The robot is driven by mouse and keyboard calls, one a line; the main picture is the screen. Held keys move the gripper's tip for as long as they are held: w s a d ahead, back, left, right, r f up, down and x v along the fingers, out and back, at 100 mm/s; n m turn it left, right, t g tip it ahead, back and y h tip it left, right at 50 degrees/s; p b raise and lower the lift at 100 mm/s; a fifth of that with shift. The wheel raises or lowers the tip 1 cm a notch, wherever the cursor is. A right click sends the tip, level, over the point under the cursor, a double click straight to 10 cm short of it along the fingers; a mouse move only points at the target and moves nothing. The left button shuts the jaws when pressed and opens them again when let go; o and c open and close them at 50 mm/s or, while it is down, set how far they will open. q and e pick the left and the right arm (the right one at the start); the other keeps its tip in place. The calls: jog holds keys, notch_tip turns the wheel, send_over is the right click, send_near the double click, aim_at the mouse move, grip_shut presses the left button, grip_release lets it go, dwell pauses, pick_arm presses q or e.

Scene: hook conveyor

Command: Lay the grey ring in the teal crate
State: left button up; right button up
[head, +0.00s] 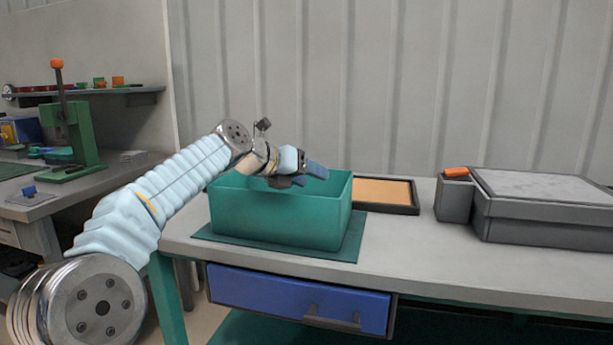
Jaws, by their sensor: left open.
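The teal crate (275,218) stands on a dark green mat on the grey workbench. Its near wall hides the bottom, so I cannot see what lies inside. My left gripper (306,178) is open, above the crate's opening at about rim height. The arm reaches in from the left. I see no grey ring in this view; the crate's walls or my gripper may hide it. My right gripper is not in view.
A shallow dark-framed tray (414,209) with a tan bottom lies right of the crate. A grey box (545,235) with an orange item (456,172) beside it stands farther right. The bench (420,255) is clear in front. A green press (86,140) stands on another bench at left.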

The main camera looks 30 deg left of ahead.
pick_arm(q)
jog(key=v, duration=1.2)
jog(key=shift+r, duration=0.1)
